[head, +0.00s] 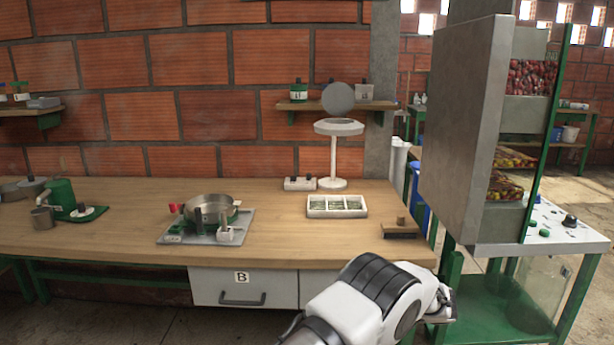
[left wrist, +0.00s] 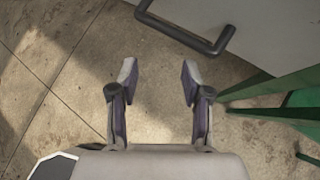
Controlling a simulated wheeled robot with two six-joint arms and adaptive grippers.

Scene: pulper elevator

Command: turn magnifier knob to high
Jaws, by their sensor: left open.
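The magnifier (head: 333,155) stands upright near the back of the wooden bench in the head view. It has a white round base, a thin post, a white ring head and a grey disc raised behind the head. A small white box (head: 300,184) with dark knob-like parts on top sits just left of its base; their setting is too small to read. My left gripper (left wrist: 158,85) is open and empty in the left wrist view, above the concrete floor near a dark drawer handle (left wrist: 185,30). The magnifier is not in that view.
The bench (head: 120,225) also carries a metal pan (head: 210,208) on a grey plate, a white sectioned tray (head: 337,206) and a small brown stand (head: 400,230). A tall grey cabinet (head: 460,130) stands at right. A white arm of mine covers the bench's front right.

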